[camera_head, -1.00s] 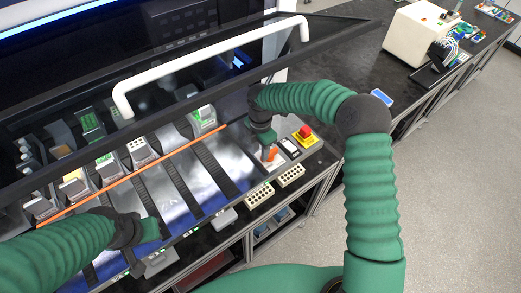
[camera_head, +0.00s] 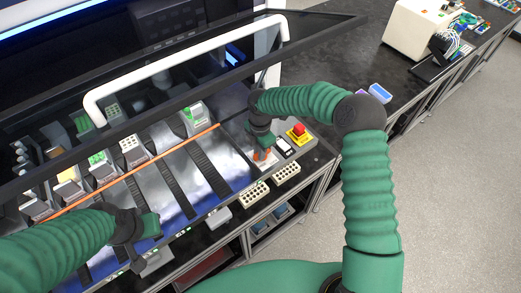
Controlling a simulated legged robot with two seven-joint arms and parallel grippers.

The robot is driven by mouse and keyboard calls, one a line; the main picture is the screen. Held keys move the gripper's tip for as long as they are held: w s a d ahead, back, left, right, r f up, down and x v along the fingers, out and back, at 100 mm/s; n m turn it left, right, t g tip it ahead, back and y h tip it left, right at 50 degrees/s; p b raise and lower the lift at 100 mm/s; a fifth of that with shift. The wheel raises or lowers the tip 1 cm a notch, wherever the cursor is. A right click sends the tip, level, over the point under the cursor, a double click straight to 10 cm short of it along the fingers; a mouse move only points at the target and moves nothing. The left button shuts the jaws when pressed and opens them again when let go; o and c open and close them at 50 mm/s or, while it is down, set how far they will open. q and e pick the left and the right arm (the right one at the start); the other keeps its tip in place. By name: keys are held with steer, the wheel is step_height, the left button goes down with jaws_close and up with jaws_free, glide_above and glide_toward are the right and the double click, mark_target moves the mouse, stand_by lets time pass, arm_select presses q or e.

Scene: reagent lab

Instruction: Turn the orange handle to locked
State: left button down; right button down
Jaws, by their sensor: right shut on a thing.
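The orange handle (camera_head: 263,154) is at the right end of the machine's front deck, on a pale plate. My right gripper (camera_head: 261,148) points down onto it from above and is shut on it. The gripper's fingers and wrist hide part of the handle, so its exact angle is hard to read. My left gripper (camera_head: 151,226) is over the front left part of the deck, away from the handle. Its fingertips are too small and dark to tell whether they are open.
A red button on a yellow base (camera_head: 298,132) and a white switch (camera_head: 283,146) sit right beside the handle. A white bar handle (camera_head: 185,62) on the raised glass cover is above. Pale racks (camera_head: 254,194) stand in front. An orange strip (camera_head: 140,168) crosses the deck.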

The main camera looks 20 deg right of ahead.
steer(key=shift+w+d, duration=0.3)
steer(key=shift+d, duration=0.55)
steer(key=shift+a+r, duration=0.1)
steer(key=shift+a, duration=0.25)
arm_select(q)
steer(key=shift+d, duration=0.1)
